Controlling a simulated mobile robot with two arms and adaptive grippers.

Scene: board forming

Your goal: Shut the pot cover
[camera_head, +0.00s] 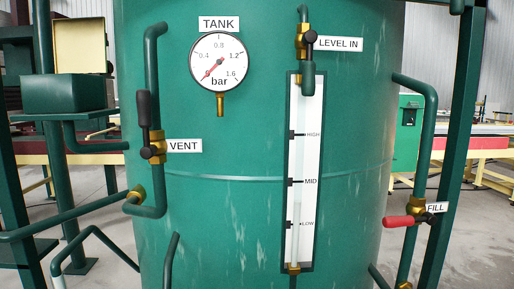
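The VENT valve (153,148) has a black handle pointing up. The FILL valve (420,212) has a red handle pointing left. Neither of my grippers shows.
A tall level gauge (301,170) stands on the tank front, with a LEVEL IN valve (306,40) above it. Green pipes run along both sides of the tank. A green box (64,93) with a yellowish panel (80,43) stands at left. Grey floor shows at both sides.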

